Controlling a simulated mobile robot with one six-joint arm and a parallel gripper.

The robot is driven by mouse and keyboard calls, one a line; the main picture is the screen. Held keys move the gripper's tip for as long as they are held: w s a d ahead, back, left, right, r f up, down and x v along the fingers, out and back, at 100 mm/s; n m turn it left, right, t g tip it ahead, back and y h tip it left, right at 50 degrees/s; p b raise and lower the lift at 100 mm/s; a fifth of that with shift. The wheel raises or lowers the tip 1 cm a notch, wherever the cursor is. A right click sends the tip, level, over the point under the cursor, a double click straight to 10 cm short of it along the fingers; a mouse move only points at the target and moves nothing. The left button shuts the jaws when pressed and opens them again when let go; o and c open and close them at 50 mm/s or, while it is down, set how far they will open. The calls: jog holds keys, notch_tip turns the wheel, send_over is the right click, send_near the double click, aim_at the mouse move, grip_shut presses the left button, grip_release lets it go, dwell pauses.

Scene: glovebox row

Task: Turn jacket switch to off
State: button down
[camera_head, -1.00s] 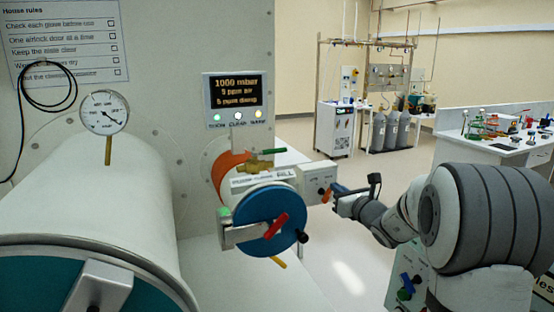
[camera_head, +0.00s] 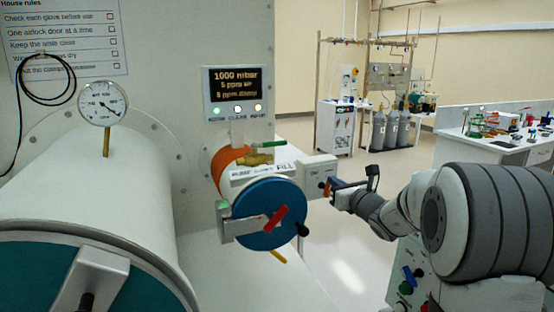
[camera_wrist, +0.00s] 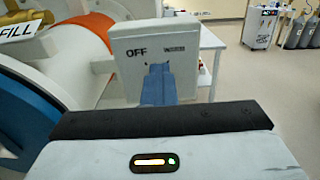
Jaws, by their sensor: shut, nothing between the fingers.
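The jacket switch is on a white box (camera_head: 317,172) to the right of the blue round door. Its orange-red handle (camera_head: 327,188) shows at the box's right face. In the wrist view the box face (camera_wrist: 160,45) reads OFF on the left, with a blurred label on the right. My gripper (camera_head: 333,189) is shut and empty at the handle, pointing at the box face. In the wrist view my blue-grey fingers (camera_wrist: 159,84) cover the lower middle of that face and hide the handle. I cannot tell whether they touch it.
The blue door (camera_head: 262,228) with its red lever stands left of the box. A large white chamber (camera_head: 85,190) is at the far left. A lit display (camera_head: 235,92) is above. The floor (camera_head: 345,245) between door and arm is clear.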

jog(key=shift+s+a+f+b, duration=0.2)
jog(key=shift+a+b, duration=0.2)
jog(key=shift+b, duration=0.55)
jog(key=shift+s+a+f+b, duration=0.15)
jog(key=shift+a+b, duration=0.25)
jog(key=shift+b, duration=0.5)
jog(key=shift+r, duration=0.25)
jog(key=b+v, duration=0.1)
jog(key=v, duration=0.5)
jog(key=shift+r, duration=0.4)
jog(key=shift+w+a, duration=0.1)
